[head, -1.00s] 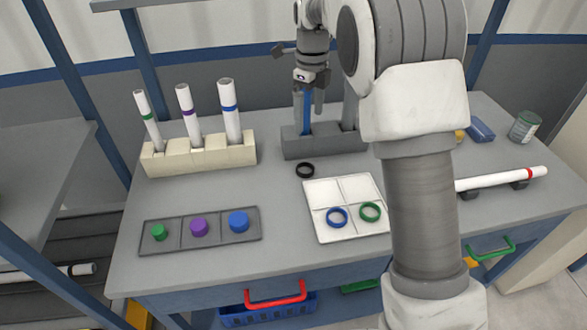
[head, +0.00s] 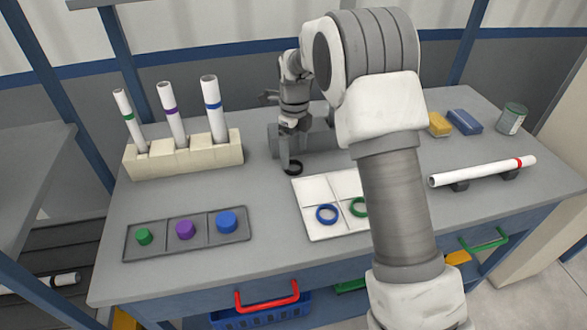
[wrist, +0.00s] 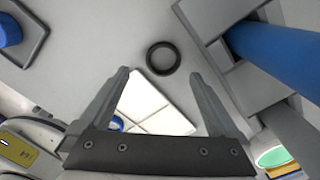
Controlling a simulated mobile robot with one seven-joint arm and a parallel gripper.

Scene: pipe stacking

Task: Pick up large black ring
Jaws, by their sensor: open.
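The large black ring (head: 293,168) lies flat on the grey table, just behind the white tray, in the head view. In the wrist view the black ring (wrist: 162,58) is just beyond the fingertips, roughly centred between them. My gripper (head: 291,160) is low over the ring in the head view, pointing down. In the wrist view my gripper (wrist: 159,72) is open and empty, with one finger to each side. The ring's far part is partly hidden by a finger in the head view.
The white tray (head: 311,190) holds blue and green rings. A cream rack (head: 180,160) with several pipes stands left. A dark tray (head: 206,244) holds caps.

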